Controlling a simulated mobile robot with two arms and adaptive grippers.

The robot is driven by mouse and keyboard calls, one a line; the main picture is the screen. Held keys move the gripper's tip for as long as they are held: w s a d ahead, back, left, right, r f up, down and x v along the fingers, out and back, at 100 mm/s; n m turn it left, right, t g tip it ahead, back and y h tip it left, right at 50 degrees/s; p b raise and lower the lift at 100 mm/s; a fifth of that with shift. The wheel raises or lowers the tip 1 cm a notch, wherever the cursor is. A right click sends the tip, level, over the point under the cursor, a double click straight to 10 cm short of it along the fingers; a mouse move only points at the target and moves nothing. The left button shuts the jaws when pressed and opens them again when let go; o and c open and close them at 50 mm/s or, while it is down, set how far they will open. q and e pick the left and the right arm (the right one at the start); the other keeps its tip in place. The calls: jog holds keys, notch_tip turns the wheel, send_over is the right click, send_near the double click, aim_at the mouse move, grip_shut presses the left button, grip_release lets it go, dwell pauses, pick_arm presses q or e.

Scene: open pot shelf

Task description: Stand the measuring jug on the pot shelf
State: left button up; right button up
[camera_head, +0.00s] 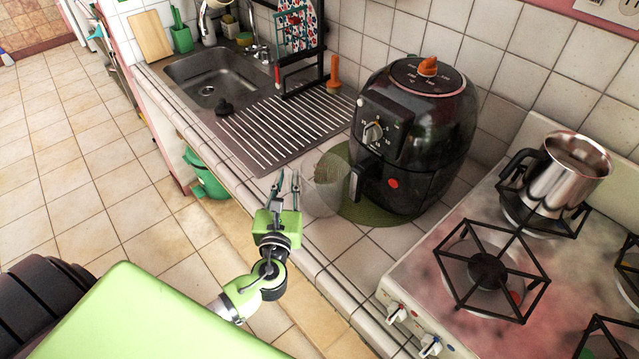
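A clear, see-through measuring jug (322,190) stands on the tiled counter, just left of the black air fryer. My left gripper (288,184) is at the jug's left side, near the counter's front edge. Its two dark fingers point away from me and are apart, with no clear sign of anything held between them. I cannot tell whether a finger touches the jug or where the jug's handle is. My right gripper is out of view. I do not make out the pot shelf in this view.
The air fryer (415,135) stands close on the jug's right. A steel pot (568,175) sits on a back burner of the stove (425,265). The ribbed drainboard (280,130) behind the jug is mostly clear, beside the sink (205,85). A green bucket (207,180) is below the counter.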

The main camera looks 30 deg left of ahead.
pick_arm(q)
grip_shut()
